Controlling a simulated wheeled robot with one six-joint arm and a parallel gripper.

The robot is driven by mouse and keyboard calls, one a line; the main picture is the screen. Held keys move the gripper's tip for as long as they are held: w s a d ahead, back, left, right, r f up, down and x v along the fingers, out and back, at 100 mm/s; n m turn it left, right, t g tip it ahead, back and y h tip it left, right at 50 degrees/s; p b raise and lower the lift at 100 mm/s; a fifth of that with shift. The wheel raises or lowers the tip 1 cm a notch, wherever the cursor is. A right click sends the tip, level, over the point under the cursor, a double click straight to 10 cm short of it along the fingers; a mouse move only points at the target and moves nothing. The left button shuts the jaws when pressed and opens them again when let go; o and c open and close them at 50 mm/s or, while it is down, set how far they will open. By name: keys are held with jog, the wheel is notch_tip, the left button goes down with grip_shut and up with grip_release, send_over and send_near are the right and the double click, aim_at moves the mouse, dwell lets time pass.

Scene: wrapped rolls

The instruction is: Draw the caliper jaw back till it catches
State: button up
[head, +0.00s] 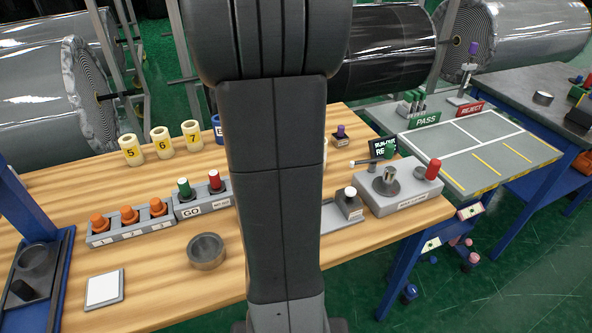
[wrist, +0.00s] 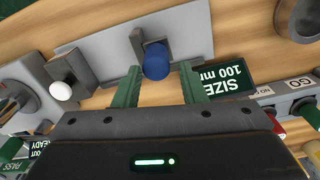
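The caliper shows in the wrist view as a grey plate (wrist: 105,42). A grey block with a blue knob (wrist: 156,62) stands on its middle, and a block with a white knob (wrist: 62,91) is at its left end. My gripper (wrist: 162,75) is open, its two green fingers on either side of the blue knob, with a gap visible on both sides. In the head view, my arm hides most of the caliper and my gripper; only the end with the white knob (head: 351,191) shows right of the arm.
A green size sign (wrist: 222,78) reading 100 mm stands close by my right finger in the wrist view. A grey fixture with a red knob (head: 433,169) stands right of the caliper.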

notch_tip(320, 180, up, 10)
jog(key=shift+r, duration=0.25)
dwell(0.4)
notch_tip(320, 180, down, 14)
jog(key=shift+w+d+r, duration=0.1)
jog(key=shift+d, duration=0.15)
dwell(0.4)
